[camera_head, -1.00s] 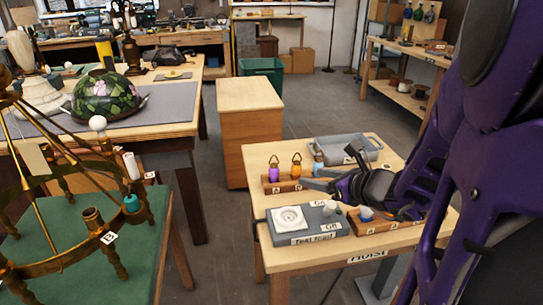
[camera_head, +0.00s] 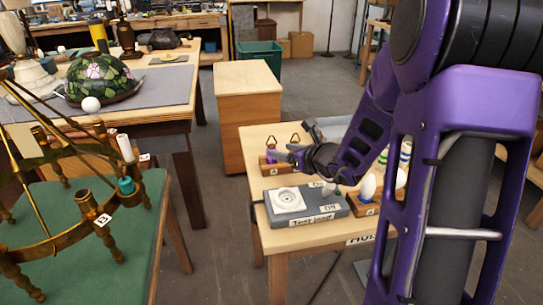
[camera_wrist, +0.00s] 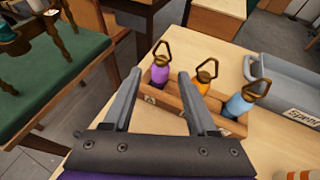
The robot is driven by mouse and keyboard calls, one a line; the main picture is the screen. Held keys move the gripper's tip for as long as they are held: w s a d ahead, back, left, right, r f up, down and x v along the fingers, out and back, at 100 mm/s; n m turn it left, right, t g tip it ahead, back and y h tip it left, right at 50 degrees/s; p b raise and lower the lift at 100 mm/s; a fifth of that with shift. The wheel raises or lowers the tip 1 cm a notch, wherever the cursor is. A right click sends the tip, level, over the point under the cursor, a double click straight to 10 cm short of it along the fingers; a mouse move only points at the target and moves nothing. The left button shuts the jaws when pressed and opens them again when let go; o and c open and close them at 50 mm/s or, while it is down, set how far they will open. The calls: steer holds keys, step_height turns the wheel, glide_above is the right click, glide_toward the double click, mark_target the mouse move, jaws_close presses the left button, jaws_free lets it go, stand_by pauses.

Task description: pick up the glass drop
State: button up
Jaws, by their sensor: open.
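Three glass drops with brass loops stand in a wooden rack (camera_wrist: 172,104) in the wrist view: purple (camera_wrist: 160,68), orange (camera_wrist: 206,76) and blue (camera_wrist: 247,99). My gripper (camera_wrist: 160,76) is open and empty. In the wrist view the purple drop shows between its fingertips, and the orange one is just right of the right finger. I cannot tell how far the fingertips are from the purple drop. In the head view my gripper (camera_head: 284,153) is at the rack (camera_head: 268,168) and hides most of the drops.
A grey test unit (camera_head: 306,204) stands on the small table (camera_head: 285,238) in front of the rack. A grey tray (camera_wrist: 284,78) lies right of the rack. A brass chandelier frame (camera_head: 75,150) stands on a green-topped table to the left.

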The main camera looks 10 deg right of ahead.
mark_target(273, 147)
steer(key=x, duration=0.4)
steer(key=shift+w, duration=0.4)
jaws_close()
